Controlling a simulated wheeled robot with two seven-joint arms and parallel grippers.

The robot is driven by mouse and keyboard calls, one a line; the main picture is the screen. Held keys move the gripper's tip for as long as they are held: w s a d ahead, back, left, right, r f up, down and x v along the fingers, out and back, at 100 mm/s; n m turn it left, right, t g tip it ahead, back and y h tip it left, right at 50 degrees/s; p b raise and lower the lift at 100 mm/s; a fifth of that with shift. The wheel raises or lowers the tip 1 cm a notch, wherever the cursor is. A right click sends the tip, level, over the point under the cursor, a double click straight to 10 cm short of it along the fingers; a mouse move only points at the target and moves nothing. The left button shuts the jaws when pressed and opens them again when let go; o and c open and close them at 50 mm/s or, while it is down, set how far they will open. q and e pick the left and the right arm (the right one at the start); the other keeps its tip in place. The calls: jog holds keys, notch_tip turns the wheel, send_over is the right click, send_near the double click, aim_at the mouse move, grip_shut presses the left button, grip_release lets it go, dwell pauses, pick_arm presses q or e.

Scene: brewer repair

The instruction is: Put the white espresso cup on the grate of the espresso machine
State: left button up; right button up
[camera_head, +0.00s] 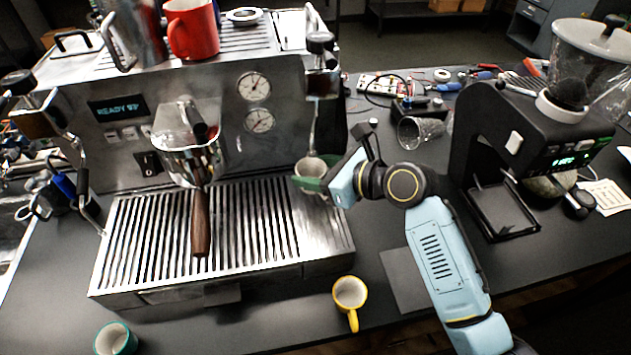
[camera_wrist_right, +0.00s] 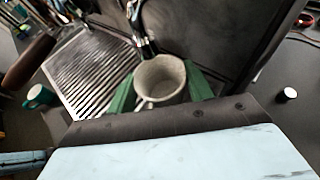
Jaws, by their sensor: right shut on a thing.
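The white espresso cup (camera_head: 309,167) is at the right end of the espresso machine (camera_head: 130,130), close to the steam wand. My right gripper (camera_head: 314,183) reaches in from the right and is shut on the cup. In the right wrist view the cup (camera_wrist_right: 160,80) sits upright between the green fingertips (camera_wrist_right: 160,92), its open top facing the camera. The slatted grate (camera_head: 245,225) lies left of and below the cup. I cannot tell whether the cup touches anything beneath it. My left gripper is not in view.
A portafilter with a wooden handle (camera_head: 201,225) juts over the grate's middle. A yellow cup (camera_head: 350,293) and a teal cup (camera_head: 115,340) stand in front of the machine. A red mug (camera_head: 191,30) is on top. A grinder (camera_head: 500,140) stands right. The grate's right part is clear.

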notch_tip(320, 180, down, 4)
jog(key=shift+r+b, duration=0.2)
jog(key=shift+b, duration=0.1)
jog(key=o, duration=1)
jog(key=shift+f, duration=0.1)
jog(key=shift+r, duration=0.2)
jog(key=p+v, duration=0.1)
jog(key=v, duration=1.1)
jog(key=shift+f, duration=0.1)
